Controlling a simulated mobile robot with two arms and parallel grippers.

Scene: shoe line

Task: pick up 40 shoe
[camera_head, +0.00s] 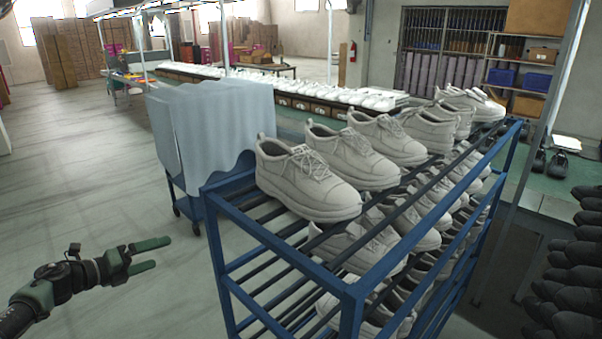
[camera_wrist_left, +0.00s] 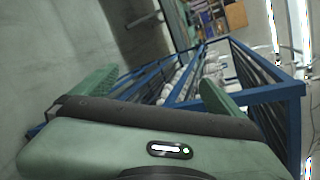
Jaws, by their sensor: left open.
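Several light grey lace-up shoes (camera_head: 307,181) stand in a row on the top shelf of a blue metal rack (camera_head: 282,248). More grey shoes (camera_head: 345,243) sit on the shelves below, partly hidden by the bars and the upper row. My left gripper (camera_head: 151,256) is open and empty, to the left of the rack and apart from it. In the left wrist view, the open green fingers (camera_wrist_left: 155,95) frame the rack (camera_wrist_left: 262,97), with small pale shoes (camera_wrist_left: 180,82) far between them. My right gripper is not in view.
A cloth-covered cart (camera_head: 205,125) stands just behind the rack's left end. Black shoes (camera_head: 580,262) are stacked at the right edge. A long line of white shoes (camera_head: 300,88) runs across the back. The floor at left is clear.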

